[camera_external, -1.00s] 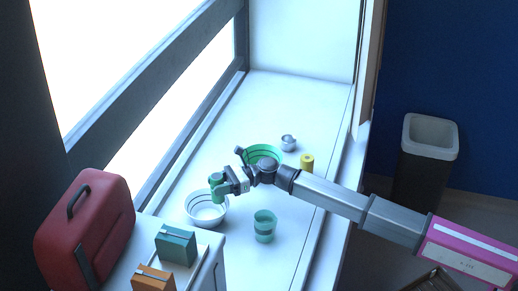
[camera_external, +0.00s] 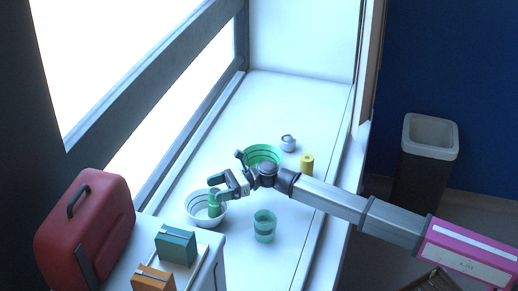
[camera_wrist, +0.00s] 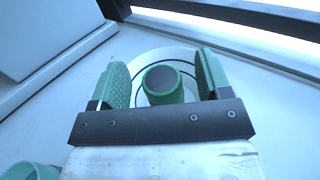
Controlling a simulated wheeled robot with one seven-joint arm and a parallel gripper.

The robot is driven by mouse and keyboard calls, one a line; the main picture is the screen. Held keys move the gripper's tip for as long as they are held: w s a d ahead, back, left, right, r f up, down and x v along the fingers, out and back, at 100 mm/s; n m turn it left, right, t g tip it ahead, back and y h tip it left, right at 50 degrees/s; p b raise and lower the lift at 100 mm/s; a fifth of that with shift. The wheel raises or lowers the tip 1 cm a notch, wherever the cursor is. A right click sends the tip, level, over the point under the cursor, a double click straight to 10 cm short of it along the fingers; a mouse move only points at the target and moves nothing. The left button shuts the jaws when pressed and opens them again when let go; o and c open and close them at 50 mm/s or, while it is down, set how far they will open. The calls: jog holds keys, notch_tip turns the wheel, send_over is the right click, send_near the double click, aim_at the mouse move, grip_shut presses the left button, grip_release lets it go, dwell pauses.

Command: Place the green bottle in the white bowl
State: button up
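The green bottle (camera_external: 214,206) is inside the white bowl (camera_external: 194,212) on the window ledge. In the wrist view the bottle (camera_wrist: 163,84) shows end-on with a dark round face, and the bowl's rim (camera_wrist: 150,56) curves behind it. My gripper (camera_external: 218,187) is above the bowl. In the wrist view its green pads (camera_wrist: 163,78) stand wide apart on either side of the bottle, with gaps on both sides. The bottle's underside is hidden, so I cannot tell exactly how it rests.
A green cup (camera_external: 264,228) stands right of the bowl. A green bowl (camera_external: 262,154), a yellow can (camera_external: 307,164) and a small grey pot (camera_external: 288,143) are farther back. A red case (camera_external: 86,232) and teal box (camera_external: 176,246) are at front left. The far ledge is clear.

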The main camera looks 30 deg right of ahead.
jog(key=shift+r, duration=0.1)
jog(key=shift+d+r, duration=0.1)
jog(key=shift+r, duration=0.5)
jog(key=s+d, duration=0.1)
jog(key=d, duration=1)
jog(key=shift+d, duration=0.4)
